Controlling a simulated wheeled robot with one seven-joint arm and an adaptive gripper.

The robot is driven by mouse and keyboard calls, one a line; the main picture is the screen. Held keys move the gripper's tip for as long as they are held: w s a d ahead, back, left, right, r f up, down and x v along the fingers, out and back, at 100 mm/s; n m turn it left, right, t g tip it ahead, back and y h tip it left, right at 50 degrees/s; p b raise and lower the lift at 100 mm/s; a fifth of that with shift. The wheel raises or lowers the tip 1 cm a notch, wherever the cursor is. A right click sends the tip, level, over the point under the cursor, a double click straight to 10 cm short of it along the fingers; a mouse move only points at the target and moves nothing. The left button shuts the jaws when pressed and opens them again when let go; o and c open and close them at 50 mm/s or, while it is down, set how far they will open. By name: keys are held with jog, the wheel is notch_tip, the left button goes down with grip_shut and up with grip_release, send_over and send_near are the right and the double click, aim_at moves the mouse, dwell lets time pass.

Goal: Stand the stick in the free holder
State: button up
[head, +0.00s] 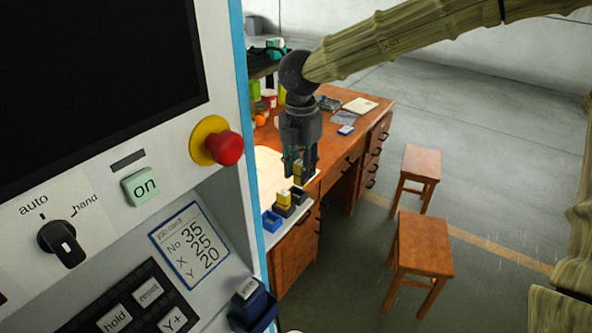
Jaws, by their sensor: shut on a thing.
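My gripper (301,176) points down over the near end of the wooden desk. It is shut on the stick, which is small and mostly hidden between the fingers; a yellowish bit (299,181) shows at the fingertips. Just below is a row of small holders. A yellow stick (284,198) stands in a dark holder (284,211). Another dark holder (299,197) is right under the fingertips; I cannot tell whether the held stick touches it. A blue holder (272,222) at the near end looks empty.
The machine panel (150,190) with a red stop button (225,148) fills the left. A dark blue block (252,306) with a grey top piece sits at its edge. The desk (335,155) carries papers and small items behind my gripper. Two stools (423,247) stand right; floor there is clear.

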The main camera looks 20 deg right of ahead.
aim_at(295, 178)
jog(key=shift+w+a, duration=0.2)
jog(key=shift+w, duration=0.7)
notch_tip(295, 178, down, 3)
jog(key=shift+w+p, duration=0.15)
jog(key=shift+p, duration=0.8)
jog(key=shift+f, duration=0.35)
jog(key=shift+f, duration=0.6)
jog(key=o, duration=1)
notch_tip(295, 178, up, 13)
jog(key=shift+r+b, duration=0.1)
jog(key=shift+b, duration=1.15)
